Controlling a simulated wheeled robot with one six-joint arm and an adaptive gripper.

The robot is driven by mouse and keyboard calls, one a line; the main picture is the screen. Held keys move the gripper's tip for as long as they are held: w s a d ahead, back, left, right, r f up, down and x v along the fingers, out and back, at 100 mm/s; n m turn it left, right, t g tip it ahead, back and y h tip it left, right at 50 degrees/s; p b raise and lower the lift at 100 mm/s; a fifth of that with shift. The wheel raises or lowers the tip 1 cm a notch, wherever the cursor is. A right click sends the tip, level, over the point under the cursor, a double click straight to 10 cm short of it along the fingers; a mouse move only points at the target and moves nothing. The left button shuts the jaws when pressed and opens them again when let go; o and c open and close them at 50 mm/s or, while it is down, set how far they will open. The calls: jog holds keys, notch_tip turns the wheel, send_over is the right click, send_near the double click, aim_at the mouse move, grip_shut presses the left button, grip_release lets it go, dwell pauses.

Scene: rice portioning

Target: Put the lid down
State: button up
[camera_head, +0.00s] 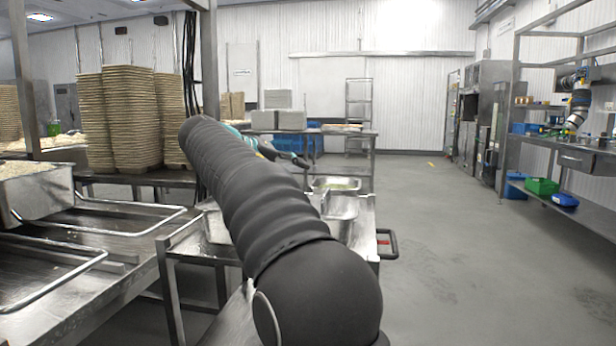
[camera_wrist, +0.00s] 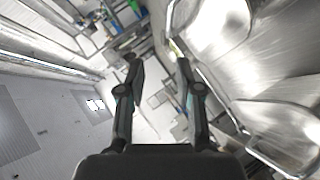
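My gripper shows in the wrist view (camera_wrist: 158,60) with its two dark fingers apart and nothing visible between them. In the head view my arm hides much of it; part of the gripper (camera_head: 290,158) shows beyond the arm, near the steel pans. I cannot clearly pick out a lid in either view. Shiny steel surfaces with rounded rims (camera_wrist: 225,25) fill the right of the wrist view; I cannot tell whether one is a lid. A steel pan with pale green contents (camera_head: 336,184) stands on the steel table beyond my arm.
A steel bench (camera_head: 110,235) with rails is at the left, with a deep pan (camera_head: 40,190) on it. Stacked beige trays (camera_head: 130,120) stand behind. A shelf rack (camera_head: 560,185) with green and blue bins is at the right. The floor right of centre is clear.

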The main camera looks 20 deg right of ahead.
jog(key=shift+v, duration=1.1)
jog(key=s+a+f+y, duration=0.3)
jog(key=s+f+y, duration=0.1)
jog(key=s+f, duration=0.6)
jog(key=s+a+f+n+t+y, duration=0.1)
jog(key=s+a+f+y, duration=0.2)
jog(key=s+f, duration=0.7)
jog(key=s+a+f+t+y, duration=0.1)
jog(key=s+a+f+y, duration=0.2)
jog(key=s+f, duration=0.7)
jog(key=s+y, duration=0.2)
jog(key=s, duration=0.2)
jog(key=shift+s+f+n+y, duration=0.2)
jog(key=shift+s+n+y, duration=0.15)
jog(key=shift+n+y, duration=0.05)
